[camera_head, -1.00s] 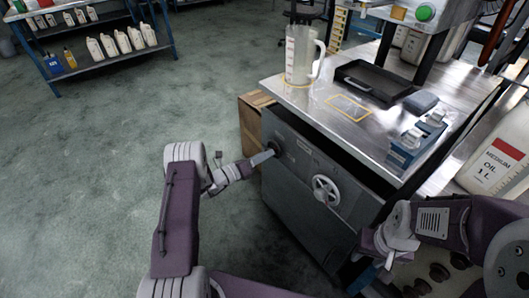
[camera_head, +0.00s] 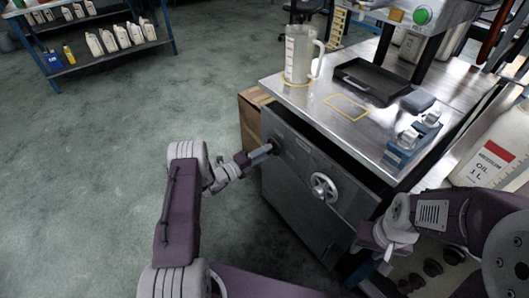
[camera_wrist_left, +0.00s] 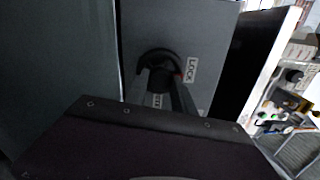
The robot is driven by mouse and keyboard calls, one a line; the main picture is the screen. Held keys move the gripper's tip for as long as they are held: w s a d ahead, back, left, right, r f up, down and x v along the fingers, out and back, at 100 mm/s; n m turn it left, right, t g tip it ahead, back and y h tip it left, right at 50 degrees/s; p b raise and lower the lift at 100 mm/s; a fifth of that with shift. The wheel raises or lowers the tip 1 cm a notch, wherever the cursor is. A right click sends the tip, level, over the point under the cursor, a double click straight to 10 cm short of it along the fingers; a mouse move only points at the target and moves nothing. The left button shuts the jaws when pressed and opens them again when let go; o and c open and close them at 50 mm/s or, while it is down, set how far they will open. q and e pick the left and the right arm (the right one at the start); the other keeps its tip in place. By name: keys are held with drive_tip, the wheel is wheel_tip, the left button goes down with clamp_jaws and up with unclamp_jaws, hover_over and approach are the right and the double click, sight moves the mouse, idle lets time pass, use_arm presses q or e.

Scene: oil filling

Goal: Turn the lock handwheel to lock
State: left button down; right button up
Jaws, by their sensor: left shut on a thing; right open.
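The lock handwheel (camera_wrist_left: 159,72) is a black round knob on the front of the grey cabinet (camera_head: 308,215), beside a white LOCK label (camera_wrist_left: 190,70). In the head view, the handwheel (camera_head: 275,146) sits near the cabinet's upper left, mostly behind my fingertips. My left gripper (camera_head: 267,150) is shut on it. In the left wrist view, the fingers (camera_wrist_left: 160,90) lie on both sides of the knob. A second label below the knob is partly hidden. My right gripper (camera_head: 384,255) is open at the lower right, apart from the cabinet.
Above are a metal worktop (camera_head: 330,120), a clear jug (camera_head: 300,55), a black tray (camera_head: 372,82) and a blue fixture (camera_head: 408,145). An oil jug (camera_head: 492,165) stands right.

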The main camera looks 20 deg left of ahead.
idle(0.5)
use_arm(q)
drive_tip(key=c, duration=1.1)
unclamp_jaws()
drive_tip(key=shift+o, duration=0.2)
drive_tip(key=p+v, duration=0.2)
drive_tip(key=v, duration=0.7)
drive_tip(key=shift+p, duration=0.3)
